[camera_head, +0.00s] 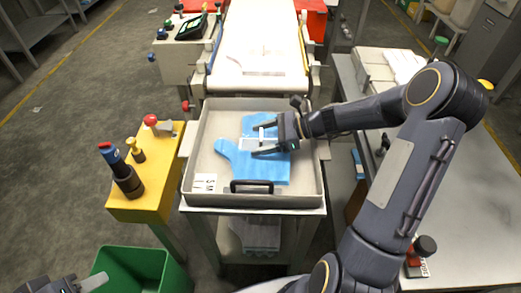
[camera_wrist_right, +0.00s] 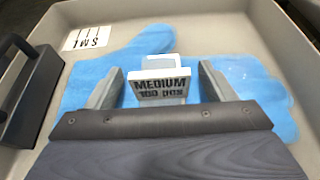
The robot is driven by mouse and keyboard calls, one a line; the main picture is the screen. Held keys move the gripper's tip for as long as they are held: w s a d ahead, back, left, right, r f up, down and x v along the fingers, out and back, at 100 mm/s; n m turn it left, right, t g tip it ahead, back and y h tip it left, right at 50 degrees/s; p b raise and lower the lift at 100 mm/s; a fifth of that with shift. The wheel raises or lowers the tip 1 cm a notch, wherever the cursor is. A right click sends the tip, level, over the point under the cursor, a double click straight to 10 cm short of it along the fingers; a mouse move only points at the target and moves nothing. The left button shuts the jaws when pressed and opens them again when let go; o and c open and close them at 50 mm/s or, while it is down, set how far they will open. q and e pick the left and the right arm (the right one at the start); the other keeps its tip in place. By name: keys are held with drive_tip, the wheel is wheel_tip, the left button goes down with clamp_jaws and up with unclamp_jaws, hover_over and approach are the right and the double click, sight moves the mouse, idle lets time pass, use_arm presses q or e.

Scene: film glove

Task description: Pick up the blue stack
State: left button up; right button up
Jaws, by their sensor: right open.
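The blue stack (camera_head: 232,162) is a flat, glove-shaped pile lying in the grey tray (camera_head: 192,150). It also shows in the right wrist view (camera_wrist_right: 125,58). A white block (camera_wrist_right: 160,86) marked "MEDIUM 100 pcs" stands on the stack, between my right gripper's fingers. My right gripper (camera_head: 258,139) is open over the stack, with one finger on each side of the block. In the right wrist view the fingers (camera_wrist_right: 158,85) look apart from the block. I cannot tell their height above the stack. My left gripper (camera_head: 88,284) shows only partly at the bottom left, away from the tray.
A dark handle (camera_head: 252,186) stands at the tray's near side, beside a white S M L label (camera_head: 205,182). A conveyor (camera_head: 260,45) lies behind the tray. A yellow stand (camera_head: 145,195) is at left, with a green bin (camera_head: 140,270) below. A table (camera_head: 470,200) is at right.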

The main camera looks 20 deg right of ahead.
drive_tip(key=shift+a, duration=0.15)
drive_tip(key=c, duration=1.1)
drive_tip(key=shift+r, duration=0.1)
